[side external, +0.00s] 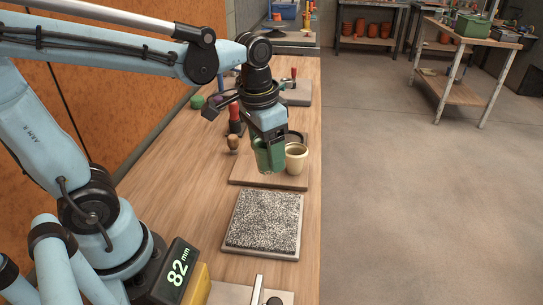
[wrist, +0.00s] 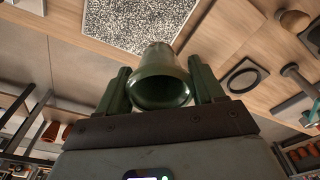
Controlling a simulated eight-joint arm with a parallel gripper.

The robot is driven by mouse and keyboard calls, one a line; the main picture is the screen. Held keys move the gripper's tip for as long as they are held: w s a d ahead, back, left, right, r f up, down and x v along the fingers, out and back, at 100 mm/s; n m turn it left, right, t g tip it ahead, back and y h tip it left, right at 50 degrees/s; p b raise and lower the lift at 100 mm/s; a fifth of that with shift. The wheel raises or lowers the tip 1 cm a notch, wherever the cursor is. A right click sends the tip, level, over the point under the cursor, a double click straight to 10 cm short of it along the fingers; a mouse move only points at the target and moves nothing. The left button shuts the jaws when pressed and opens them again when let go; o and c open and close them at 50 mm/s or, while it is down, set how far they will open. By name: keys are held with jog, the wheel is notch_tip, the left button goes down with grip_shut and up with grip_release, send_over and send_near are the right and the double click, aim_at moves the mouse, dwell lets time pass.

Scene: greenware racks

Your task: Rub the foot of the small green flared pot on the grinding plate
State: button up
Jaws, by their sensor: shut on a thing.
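My gripper (side external: 268,137) is shut on the small green flared pot (side external: 265,156), above the near part of a wooden board. In the wrist view the green pot (wrist: 160,62) sits between the two dark green fingers of my gripper (wrist: 160,82). Its wide mouth faces the camera and its narrower end points away; the foot's underside is hidden. The speckled grey grinding plate (side external: 262,222) lies on the bench nearer the side camera than the pot, apart from it. It also shows at the top of the wrist view (wrist: 130,20).
A cream pot (side external: 296,158) stands close to the right of the held pot, on the wooden board (side external: 242,178). A red-handled tool (side external: 235,118) and a wooden-knobbed tool (side external: 233,143) stand to the left. The bench's right edge is near.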

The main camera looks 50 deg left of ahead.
jog(key=shift+s+d+f+m, duration=0.8)
jog(key=shift+d+f, duration=0.1)
jog(key=shift+f, duration=0.5)
jog(key=shift+s+d+f+m, duration=0.75)
jog(key=shift+s+d+f, duration=0.1)
jog(key=shift+f, duration=0.6)
jog(key=shift+s+d+f+m, duration=0.8)
jog(key=shift+d+f, duration=0.1)
jog(key=shift+f, duration=0.5)
jog(key=shift+f, duration=0.6)
